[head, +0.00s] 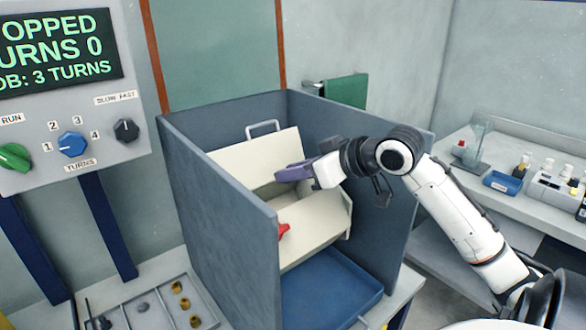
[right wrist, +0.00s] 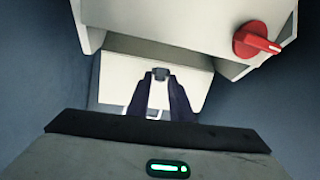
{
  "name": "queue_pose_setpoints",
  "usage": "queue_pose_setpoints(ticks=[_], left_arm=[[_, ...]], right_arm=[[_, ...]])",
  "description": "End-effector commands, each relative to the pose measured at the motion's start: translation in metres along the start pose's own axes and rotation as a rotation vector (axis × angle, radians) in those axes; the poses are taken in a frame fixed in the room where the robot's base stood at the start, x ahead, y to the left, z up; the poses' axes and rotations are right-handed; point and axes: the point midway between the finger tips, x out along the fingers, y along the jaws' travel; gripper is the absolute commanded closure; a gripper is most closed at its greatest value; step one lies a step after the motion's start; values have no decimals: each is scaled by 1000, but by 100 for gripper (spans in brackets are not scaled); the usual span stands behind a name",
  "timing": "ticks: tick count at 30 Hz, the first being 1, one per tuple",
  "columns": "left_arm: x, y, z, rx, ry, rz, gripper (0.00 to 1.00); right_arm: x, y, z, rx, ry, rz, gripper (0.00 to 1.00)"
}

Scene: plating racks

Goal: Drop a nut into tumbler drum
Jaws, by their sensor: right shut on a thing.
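The cream tumbler drum (head: 318,222) sits inside a blue-grey open-topped housing (head: 215,200). A red latch (head: 284,230) is on its near side, and it also shows in the right wrist view (right wrist: 255,40). A cream panel with a metal handle (head: 255,155) stands at the drum's back left. My right gripper (head: 283,175) reaches in from the right, above the drum. In the right wrist view its fingers are shut on a small dark grey nut (right wrist: 161,73), with cream surfaces behind it. The nut is hidden in the head view. My left gripper is not in view.
A blue tray (head: 330,290) lies below the drum. A sectioned tray (head: 160,295) at the lower left holds brass and grey nuts. A control panel (head: 75,110) with green, blue and black knobs stands left. The housing walls surround my right gripper closely.

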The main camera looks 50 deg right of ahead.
Motion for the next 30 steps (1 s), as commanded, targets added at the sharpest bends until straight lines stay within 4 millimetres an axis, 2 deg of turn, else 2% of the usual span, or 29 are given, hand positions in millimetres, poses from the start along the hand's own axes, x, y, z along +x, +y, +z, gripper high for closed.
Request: queue_pose_setpoints(ticks=[1, 5, 13, 17, 30], left_arm=[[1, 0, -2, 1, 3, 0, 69], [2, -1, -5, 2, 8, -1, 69], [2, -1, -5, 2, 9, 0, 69], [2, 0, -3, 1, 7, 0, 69], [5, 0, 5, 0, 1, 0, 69]], right_arm=[[0, 0, 0, 0, 1, 0, 79], [0, 0, 0, 0, 0, 0, 58], [0, 0, 0, 0, -1, 0, 58], [-8, 0, 0, 0, 0, 1, 58], [-81, 0, 0, -1, 1, 2, 58]])
